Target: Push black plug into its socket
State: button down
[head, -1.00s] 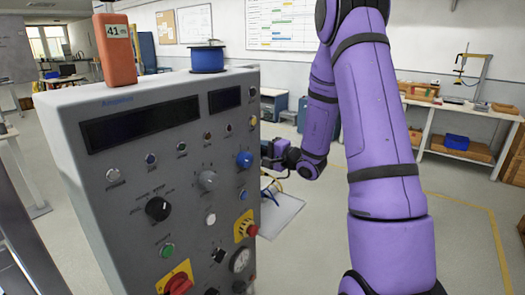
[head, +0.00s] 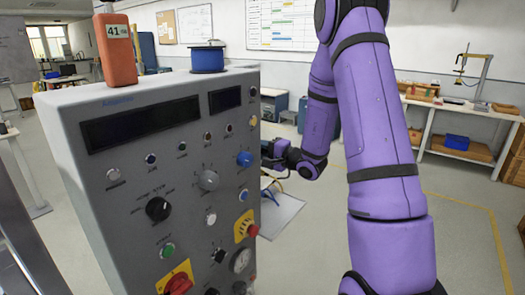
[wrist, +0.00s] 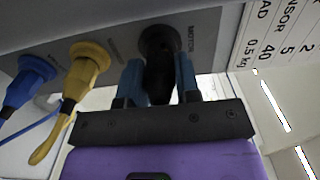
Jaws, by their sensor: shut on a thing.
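In the wrist view, the black plug (wrist: 160,78) sits between the two blue fingers of my gripper (wrist: 158,80), which is shut on it. The plug's front end meets the round black socket (wrist: 160,38) on the grey panel, beside lettering that reads MOTOR. The plug lines up with the socket, but I cannot tell how deep it sits. In the head view, my gripper (head: 270,153) is at the right side of the grey cabinet, partly hidden by its edge; the plug and socket are hidden there.
A yellow plug (wrist: 84,68) and a blue plug (wrist: 28,80) with cables are in the same panel, left of my gripper. The grey cabinet (head: 110,230) fills the left of the head view. An orange device (head: 115,48) and a blue spool (head: 207,60) stand on top.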

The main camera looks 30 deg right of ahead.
jog(key=shift+w+a, duration=0.2)
jog(key=shift+w, duration=0.35)
dwell(0.6)
jog(key=c, duration=0.8)
grip_release()
jog(key=shift+o, duration=0.2)
jog(key=v, duration=1)
jog(key=shift+s, duration=0.4)
jog(key=shift+d, duration=0.15)
